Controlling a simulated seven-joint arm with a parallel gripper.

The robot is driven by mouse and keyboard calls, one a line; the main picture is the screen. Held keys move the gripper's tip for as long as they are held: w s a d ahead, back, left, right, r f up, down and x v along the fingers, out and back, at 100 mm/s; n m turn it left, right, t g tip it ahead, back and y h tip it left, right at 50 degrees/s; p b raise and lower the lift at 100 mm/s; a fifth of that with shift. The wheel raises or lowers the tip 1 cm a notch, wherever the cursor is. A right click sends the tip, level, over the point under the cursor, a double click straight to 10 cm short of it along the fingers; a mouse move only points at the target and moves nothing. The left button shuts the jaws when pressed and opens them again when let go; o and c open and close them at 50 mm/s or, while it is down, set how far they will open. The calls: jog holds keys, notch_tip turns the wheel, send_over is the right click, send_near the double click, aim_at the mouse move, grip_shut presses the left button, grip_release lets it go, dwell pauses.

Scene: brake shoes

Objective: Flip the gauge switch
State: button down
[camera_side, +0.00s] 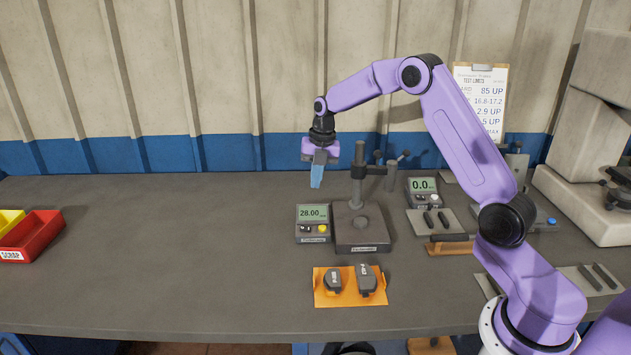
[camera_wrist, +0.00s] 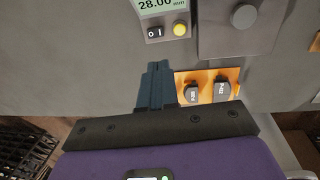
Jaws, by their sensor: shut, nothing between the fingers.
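The gauge box (camera_side: 312,222) stands on the bench left of the gauge stand, and its display reads 28.00. In the wrist view its lower part (camera_wrist: 166,20) shows at the top, with a black rocker switch (camera_wrist: 154,33) marked with a line and a circle, and a round yellow button (camera_wrist: 180,29). The fingers are apart from the switch.
The gauge stand (camera_side: 361,238) with its upright post is right of the gauge box. Two brake shoes lie on an orange mat (camera_side: 350,301) in front. A second gauge (camera_side: 423,191) reads 0.0. A red bin (camera_side: 42,235) sits far left; the bench between is clear.

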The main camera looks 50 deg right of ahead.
aim_at(300, 228)
jog(key=shift+w+a+r+t+y, duration=0.2)
jog(key=shift+w+a+t+y, duration=0.15)
jog(key=shift+a, duration=0.25)
jog(key=x, duration=1.4)
jog(key=shift+s+d, duration=0.1)
jog(key=shift+f, duration=0.1)
